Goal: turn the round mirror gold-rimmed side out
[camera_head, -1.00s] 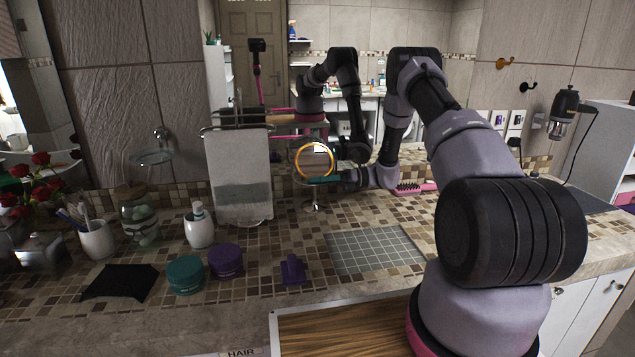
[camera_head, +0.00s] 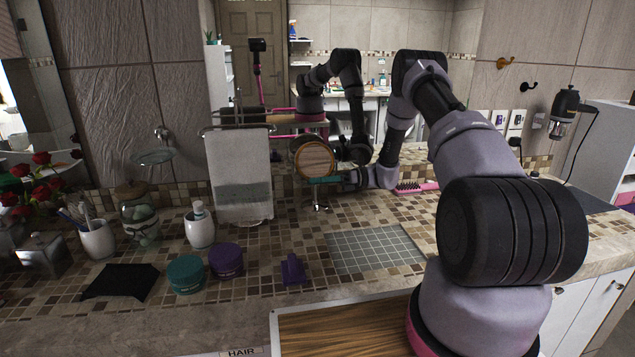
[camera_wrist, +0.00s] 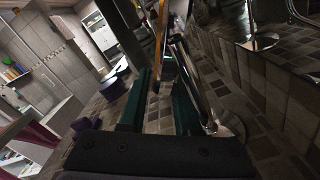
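The round mirror (camera_head: 314,160) stands upright on its chrome stand at the back of the counter. In the head view it shows a wood-coloured round face. In the wrist view it is nearly edge-on, with a gold strip (camera_wrist: 161,38) along one side and the chrome stand (camera_wrist: 195,75) beside it. My gripper (camera_head: 322,180) is at the lower edge of the mirror, reaching in from the right. In the wrist view its two teal fingers (camera_wrist: 160,92) are apart, with the mirror's lower edge near the gap. Contact is not clear.
A towel rack (camera_head: 238,175) stands close left of the mirror. A white pump bottle (camera_head: 199,229), a teal jar (camera_head: 185,274), a purple jar (camera_head: 226,261) and a purple item (camera_head: 293,269) are nearer the front. A grey grid mat (camera_head: 376,250) lies right of centre. A pink brush (camera_head: 415,187) lies behind my arm.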

